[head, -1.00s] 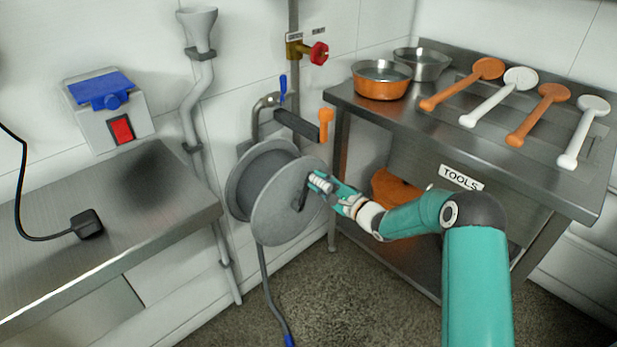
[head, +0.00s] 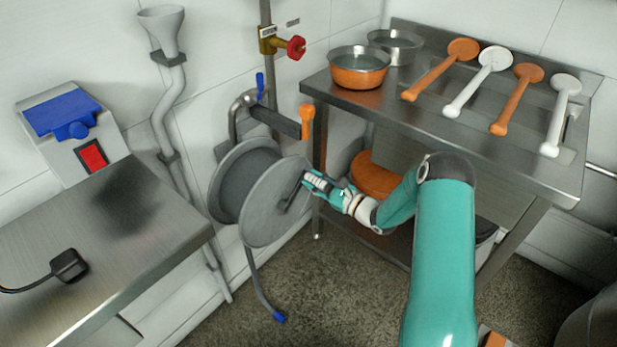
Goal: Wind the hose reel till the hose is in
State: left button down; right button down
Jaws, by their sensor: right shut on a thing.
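The grey hose reel (head: 270,210) hangs on the wall below a dark bracket arm. Its grey hose (head: 255,275) hangs from the drum down over the floor and ends in a blue tip (head: 279,317). The crank (head: 292,198) is on the near side disc and slants up to the right. My right gripper (head: 308,180) is shut at the crank's outer end, on its handle, which the fingers mostly hide. My left gripper is not in view.
A steel bench (head: 110,240) with a switch box (head: 75,130) stands left of the reel. A steel tool table (head: 440,115) with bowls and several ladles stands right, beside my right arm. An orange handle (head: 307,120) and a blue lever (head: 260,85) sit above the reel.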

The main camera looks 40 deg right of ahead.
jog(key=shift+d+r, duration=0.2)
jog(key=shift+d, duration=0.15)
jog(key=c, duration=0.9)
grip_release()
jog(key=shift+a+f, duration=0.1)
jog(key=s+d, duration=0.1)
jog(key=s, duration=1)
jog(key=shift+s+d, duration=0.35)
jog(key=shift+s, duration=0.05)
jog(key=shift+f, duration=0.1)
